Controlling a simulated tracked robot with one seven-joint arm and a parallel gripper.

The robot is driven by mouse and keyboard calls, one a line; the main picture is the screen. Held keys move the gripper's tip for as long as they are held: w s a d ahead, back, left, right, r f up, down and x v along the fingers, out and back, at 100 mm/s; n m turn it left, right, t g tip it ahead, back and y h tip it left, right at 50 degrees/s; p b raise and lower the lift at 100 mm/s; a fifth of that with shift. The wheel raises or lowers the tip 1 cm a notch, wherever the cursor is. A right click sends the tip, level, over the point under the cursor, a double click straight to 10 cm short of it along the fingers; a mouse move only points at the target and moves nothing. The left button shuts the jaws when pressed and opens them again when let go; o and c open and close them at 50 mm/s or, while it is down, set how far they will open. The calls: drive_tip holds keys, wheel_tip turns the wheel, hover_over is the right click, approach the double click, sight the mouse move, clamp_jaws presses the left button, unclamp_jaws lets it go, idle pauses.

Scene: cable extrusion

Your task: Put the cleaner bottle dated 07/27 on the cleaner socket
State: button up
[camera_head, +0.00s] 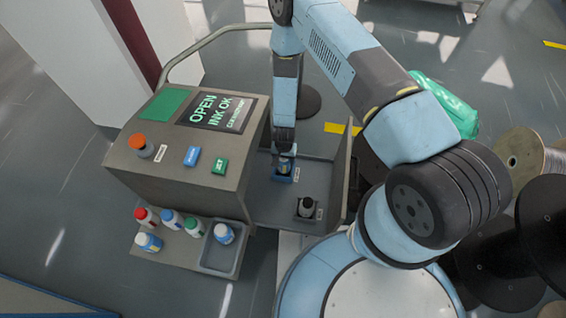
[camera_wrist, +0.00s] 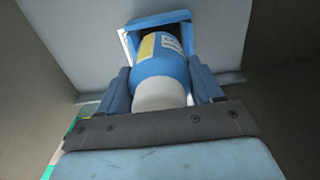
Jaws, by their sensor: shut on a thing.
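My gripper (camera_head: 286,155) points down into the open bay of the grey machine. It is shut on a blue bottle with a pale cap (camera_wrist: 160,80); a yellow and white label shows on its side, but I cannot read a date. The bottle's far end is at the blue socket (camera_wrist: 158,20), inside or right against its rim; I cannot tell how fully it is seated. The blue socket also shows in the head view (camera_head: 281,178), mostly under my gripper.
A dark socket (camera_head: 304,214) with a dark grey-capped bottle (camera_head: 307,203) stands to the right in the bay. The machine's screen (camera_head: 215,113) reads OPEN, INK OK and a partly legible cleaner line. Several bottles stand on the front shelf; a tray (camera_head: 210,262) holds a blue-white bottle (camera_head: 224,233).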

sight(284, 163)
drive_tip(key=shift+w+f, duration=0.3)
drive_tip(key=shift+w+a+f, duration=0.1)
drive_tip(key=shift+f, duration=1.55)
drive_tip(key=o, duration=1.2)
drive_tip(key=shift+r, duration=0.1)
wheel_tip(284, 163, up, 12)
drive_tip(key=shift+f, duration=0.1)
